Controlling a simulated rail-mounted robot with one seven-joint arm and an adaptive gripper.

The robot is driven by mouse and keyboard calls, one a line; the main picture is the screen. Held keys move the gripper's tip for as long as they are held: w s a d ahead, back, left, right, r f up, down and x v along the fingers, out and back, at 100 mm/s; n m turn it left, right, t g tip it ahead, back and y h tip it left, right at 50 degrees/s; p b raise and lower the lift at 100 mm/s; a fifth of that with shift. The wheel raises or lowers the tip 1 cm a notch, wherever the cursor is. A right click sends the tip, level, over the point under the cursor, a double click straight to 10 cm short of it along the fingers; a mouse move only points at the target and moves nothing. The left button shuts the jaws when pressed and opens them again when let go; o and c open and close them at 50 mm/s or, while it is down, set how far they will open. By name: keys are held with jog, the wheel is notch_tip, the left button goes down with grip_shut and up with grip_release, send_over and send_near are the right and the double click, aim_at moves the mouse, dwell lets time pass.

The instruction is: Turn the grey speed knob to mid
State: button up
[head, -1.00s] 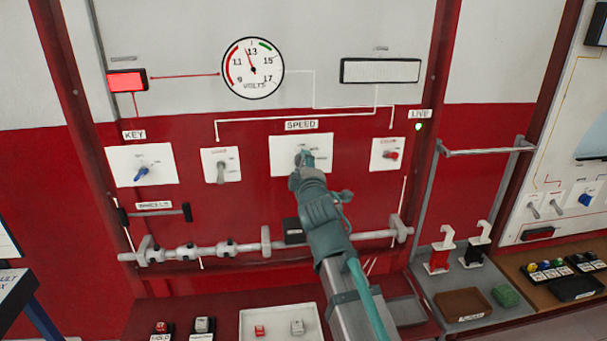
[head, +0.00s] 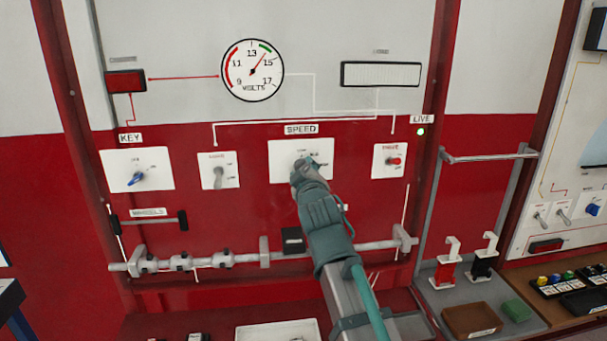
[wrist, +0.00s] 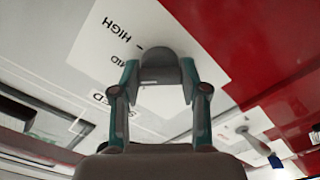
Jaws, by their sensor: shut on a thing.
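The grey speed knob (wrist: 158,52) sits on a white plate (head: 280,150) under the SPEED label (head: 301,129). My gripper (wrist: 160,76) is shut on the knob, one finger on each side of it, in the wrist view. The printed words HIGH and MID show beside the knob there, with a tick mark near HIGH. The knob's exact pointing is hard to tell. In the head view my gripper (head: 305,166) covers most of the knob.
A volts gauge (head: 252,70) is above. A grey horizontal shaft (head: 215,259) runs below, behind my arm.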

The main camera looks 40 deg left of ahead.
jog(key=o, duration=1.2)
jog(key=shift+c, duration=0.2)
jog(key=shift+s+d, duration=0.1)
jog(key=v, duration=1.1)
jog(key=shift+s+d, duration=0.25)
jog(key=shift+d, duration=0.05)
